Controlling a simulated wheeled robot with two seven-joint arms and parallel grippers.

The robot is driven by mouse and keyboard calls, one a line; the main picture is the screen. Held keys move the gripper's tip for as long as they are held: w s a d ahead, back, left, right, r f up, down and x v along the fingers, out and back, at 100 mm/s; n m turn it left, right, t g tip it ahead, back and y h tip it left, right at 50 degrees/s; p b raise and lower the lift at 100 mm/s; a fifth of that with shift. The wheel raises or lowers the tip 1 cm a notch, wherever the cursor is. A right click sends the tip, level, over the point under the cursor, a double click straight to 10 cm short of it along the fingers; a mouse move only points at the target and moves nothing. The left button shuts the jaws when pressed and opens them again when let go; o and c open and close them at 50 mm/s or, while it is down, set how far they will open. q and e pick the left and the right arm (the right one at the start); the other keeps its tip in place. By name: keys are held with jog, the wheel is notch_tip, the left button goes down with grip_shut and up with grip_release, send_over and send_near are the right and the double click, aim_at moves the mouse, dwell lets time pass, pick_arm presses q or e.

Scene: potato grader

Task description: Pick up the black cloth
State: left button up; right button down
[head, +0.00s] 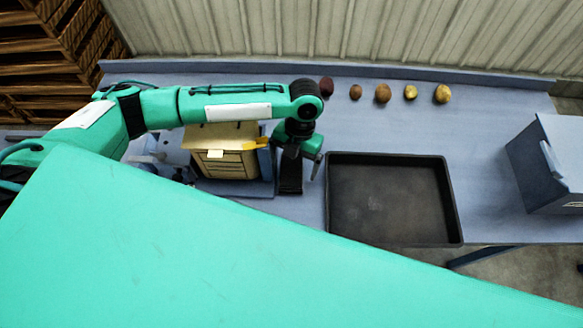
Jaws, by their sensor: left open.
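My left gripper (302,170) points down over the blue bench, between a cardboard box and a black tray. It is open. A narrow black shape (290,176) shows right at the gripper's left side. It may be the black cloth or part of the gripper; I cannot tell which, nor whether they touch. No other cloth shows clearly. My right gripper is not in view.
The cardboard box (225,165) has raised flaps close left of the gripper. The empty black tray (390,156) is close on the right. Several potatoes (382,93) line the bench's back. A blue-grey box (550,165) stands far right. My own green body hides the front.

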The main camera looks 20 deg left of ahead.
pick_arm(q)
jog(key=shift+s+f, duration=0.15)
jog(key=shift+f, duration=0.45)
jog(key=c, duration=1)
jog(key=shift+c, duration=0.6)
jog(key=shift+r, duration=0.1)
jog(key=shift+c, duration=0.6)
jog(key=shift+r, duration=0.1)
jog(key=shift+c, duration=0.7)
notch_tip(320, 180, up, 28)
jog(key=b, duration=0.3)
jog(key=shift+f, duration=0.25)
jog(key=shift+r, duration=0.1)
